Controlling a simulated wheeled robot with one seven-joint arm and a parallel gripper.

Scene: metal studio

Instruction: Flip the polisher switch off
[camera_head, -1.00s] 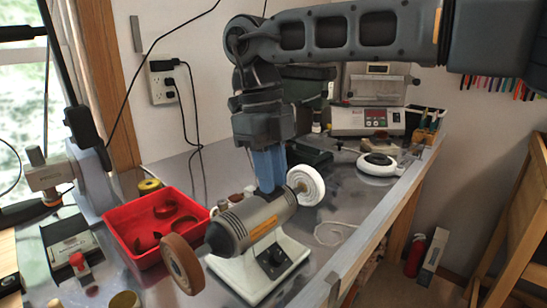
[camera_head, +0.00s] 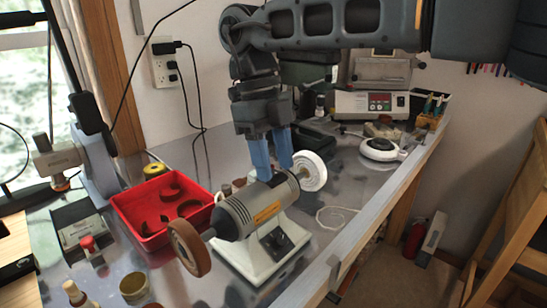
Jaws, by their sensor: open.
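The polisher (camera_head: 254,208) stands on the metal bench, with a grey motor body on a white base (camera_head: 250,252). A brown wheel (camera_head: 189,247) is on its left end and a white buffing wheel (camera_head: 311,171) on its right end. A dark switch knob (camera_head: 277,241) sits on the front of the base; its on or off position is too small to tell. My gripper (camera_head: 272,174) is open, with blue fingers pointing down over the back right part of the motor body. Whether the fingertips touch it I cannot tell. The gripper holds nothing.
A red tray (camera_head: 125,208) with brown curved pieces stands left of the polisher. A thin white cord (camera_head: 336,214) lies on clear bench right of the polisher.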

